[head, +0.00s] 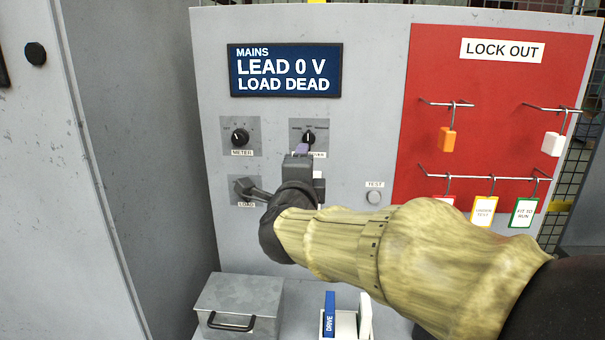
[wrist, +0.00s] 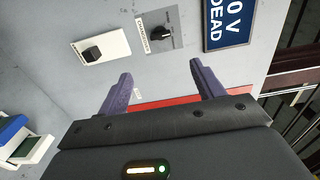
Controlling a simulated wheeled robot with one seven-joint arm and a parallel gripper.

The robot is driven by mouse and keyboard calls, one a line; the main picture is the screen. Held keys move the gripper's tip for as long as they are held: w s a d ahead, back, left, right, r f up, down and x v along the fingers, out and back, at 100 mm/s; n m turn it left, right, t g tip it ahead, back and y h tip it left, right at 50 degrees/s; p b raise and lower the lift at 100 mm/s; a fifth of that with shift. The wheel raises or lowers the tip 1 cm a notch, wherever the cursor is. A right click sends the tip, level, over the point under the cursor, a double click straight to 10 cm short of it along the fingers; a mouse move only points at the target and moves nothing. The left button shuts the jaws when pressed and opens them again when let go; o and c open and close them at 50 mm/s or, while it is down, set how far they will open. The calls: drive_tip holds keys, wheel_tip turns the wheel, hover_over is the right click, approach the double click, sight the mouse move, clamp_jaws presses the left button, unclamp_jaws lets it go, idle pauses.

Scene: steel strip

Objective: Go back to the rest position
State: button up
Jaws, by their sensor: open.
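My gripper (head: 301,152) is in front of the grey panel (head: 350,120), close to the right-hand dial (head: 308,138) and above the lower controls. Its label is partly hidden behind my gripper. In the wrist view my gripper (wrist: 161,84) has two purple fingers spread apart, with nothing between them. My arm, in a yellow sleeve, reaches in from the lower right. I cannot tell from these frames whether the fingers touch the panel.
The display (head: 285,70) reads "LEAD 0 V LOAD DEAD". The meter dial (head: 240,137), load handle (head: 252,190) and test button (head: 375,196) are close by. A red lock-out board (head: 480,100) has hooks with tags. A metal box (head: 238,298) and upright blue drive piece (head: 329,312) stand below.

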drive_tip(key=shift+f, duration=0.1)
drive_tip(key=s+d+f+n+g+y+p, duration=0.1)
drive_tip(key=s+d+f+n+g+y, duration=0.2)
drive_tip(key=f+n, duration=0.45)
drive_tip(key=s+d+f+n+g+p, duration=0.1)
drive_tip(key=s+d+f+n+g, duration=0.25)
drive_tip(key=f, duration=0.65)
drive_tip(key=s+d+f+n+g+p, duration=0.1)
drive_tip(key=s+d+f+n+g, duration=0.3)
drive_tip(key=s+f, duration=0.2)
drive_tip(key=s+d+f+n+g+h, duration=0.1)
drive_tip(key=s+d+f+n+g, duration=0.3)
drive_tip(key=s, duration=0.4)
wheel_tip(320, 180, down, 2)
drive_tip(key=shift+s+d+f+g+p, duration=0.1)
drive_tip(key=shift+s+d+g+p, duration=0.2)
drive_tip(key=shift+d+g, duration=0.2)
